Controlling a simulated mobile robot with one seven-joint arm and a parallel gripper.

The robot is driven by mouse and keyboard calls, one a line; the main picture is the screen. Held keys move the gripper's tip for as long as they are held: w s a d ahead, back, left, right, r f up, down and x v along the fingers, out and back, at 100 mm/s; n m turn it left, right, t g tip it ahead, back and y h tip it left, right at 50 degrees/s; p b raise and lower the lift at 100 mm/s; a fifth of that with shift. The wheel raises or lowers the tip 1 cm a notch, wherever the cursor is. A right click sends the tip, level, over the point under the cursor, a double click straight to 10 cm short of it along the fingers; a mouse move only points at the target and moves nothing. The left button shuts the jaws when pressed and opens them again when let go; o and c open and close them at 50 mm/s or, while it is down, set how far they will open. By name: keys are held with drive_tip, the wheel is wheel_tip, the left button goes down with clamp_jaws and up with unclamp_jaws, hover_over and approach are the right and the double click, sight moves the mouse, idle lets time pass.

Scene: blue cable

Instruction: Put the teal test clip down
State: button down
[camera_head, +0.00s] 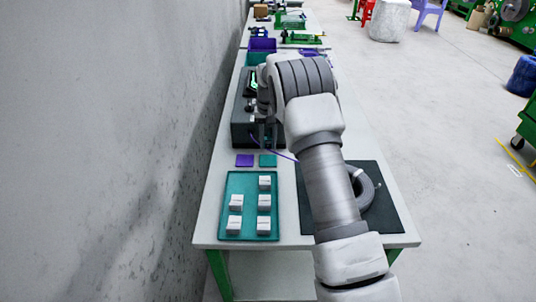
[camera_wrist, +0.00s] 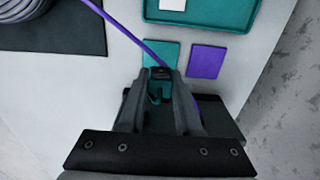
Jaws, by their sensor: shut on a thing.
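My gripper (camera_wrist: 160,82) is shut on the teal test clip (camera_wrist: 154,94), which shows as a small teal part between the fingers in the wrist view. Much of the clip is hidden by the fingers. In the head view my gripper (camera_head: 267,130) is at the front of the dark grey box, above the table. A flat teal square (camera_wrist: 155,50) lies just beyond the fingertips in the wrist view; it also shows in the head view (camera_head: 267,160). A purple square (camera_wrist: 207,61) lies beside it. I cannot tell whether the clip touches anything below.
A purple lead (camera_wrist: 120,26) runs up close to my gripper. The dark grey box (camera_head: 241,136) stands behind the squares. A teal tray (camera_head: 233,182) with several white cubes lies in front. A grey cable coil (camera_head: 367,185) lies on a black mat (camera_head: 388,212), partly behind my arm.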

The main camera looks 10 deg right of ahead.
sight(268, 160)
wheel_tip(268, 160, down, 5)
drive_tip(key=shift+r, duration=0.1)
drive_tip(key=shift+b, duration=0.3)
drive_tip(key=shift+f, duration=0.55)
drive_tip(key=shift+f+b, duration=0.1)
drive_tip(key=shift+b, duration=0.2)
